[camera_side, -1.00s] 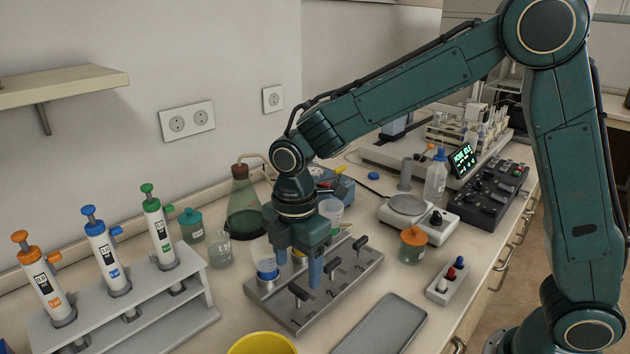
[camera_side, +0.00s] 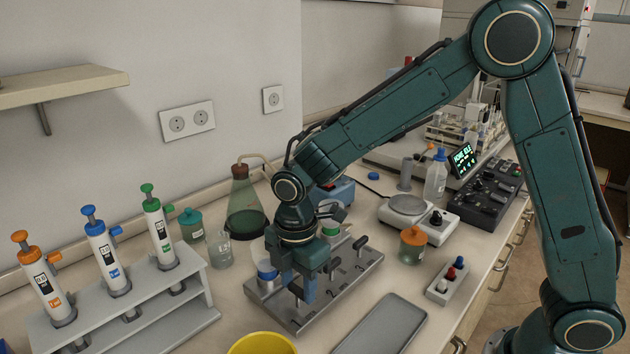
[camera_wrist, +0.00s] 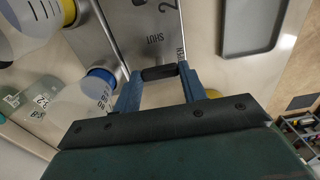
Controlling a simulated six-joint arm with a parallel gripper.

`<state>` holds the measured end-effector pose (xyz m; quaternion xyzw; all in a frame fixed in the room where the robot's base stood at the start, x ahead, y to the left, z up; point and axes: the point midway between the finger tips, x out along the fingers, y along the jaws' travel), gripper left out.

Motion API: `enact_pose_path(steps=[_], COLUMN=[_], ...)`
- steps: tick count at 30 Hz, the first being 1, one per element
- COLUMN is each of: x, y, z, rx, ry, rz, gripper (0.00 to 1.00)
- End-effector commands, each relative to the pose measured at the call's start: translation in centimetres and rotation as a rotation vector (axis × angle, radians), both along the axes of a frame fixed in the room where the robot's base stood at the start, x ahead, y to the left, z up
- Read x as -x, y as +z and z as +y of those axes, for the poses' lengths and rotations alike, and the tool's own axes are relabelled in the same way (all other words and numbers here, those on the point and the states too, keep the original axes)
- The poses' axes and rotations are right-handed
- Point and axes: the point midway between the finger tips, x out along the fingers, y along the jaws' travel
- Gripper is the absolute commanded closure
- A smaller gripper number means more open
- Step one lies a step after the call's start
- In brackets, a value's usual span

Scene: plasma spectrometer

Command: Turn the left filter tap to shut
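The grey filter manifold (camera_side: 335,307) stands on the bench with a row of black taps. The left filter tap (camera_wrist: 158,73) is a short black handle; in the wrist view it lies crosswise between my fingertips. My gripper (camera_side: 297,289) points down at this left tap and largely hides it in the side view. The fingers (camera_wrist: 159,80) stand apart on either side of the handle; whether they touch its ends is unclear. The word SHUT and a 2 are printed on the manifold top. The blue-ringed filter cup (camera_wrist: 98,85) is beside the left tap.
A middle tap (camera_side: 333,264) and a right tap (camera_side: 360,244) stand on the same manifold. A grey tray (camera_side: 382,328) lies in front, a yellow container (camera_side: 262,343) at the bottom edge. A pipette rack (camera_side: 150,300) stands at left.

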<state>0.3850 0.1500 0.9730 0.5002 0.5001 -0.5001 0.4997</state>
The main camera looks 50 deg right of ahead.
Motion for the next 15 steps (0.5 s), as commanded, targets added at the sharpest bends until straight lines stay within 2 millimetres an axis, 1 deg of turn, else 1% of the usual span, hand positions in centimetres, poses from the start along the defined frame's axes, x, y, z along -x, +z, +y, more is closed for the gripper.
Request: enact_pose_path(steps=[8,15], x=[0.01,0.00], y=[0.04,0.04], z=[0.00,0.00], rx=[0.000,0.000], ry=[-0.014,-0.087], rz=[0.000,0.000], gripper=[0.81,0.81])
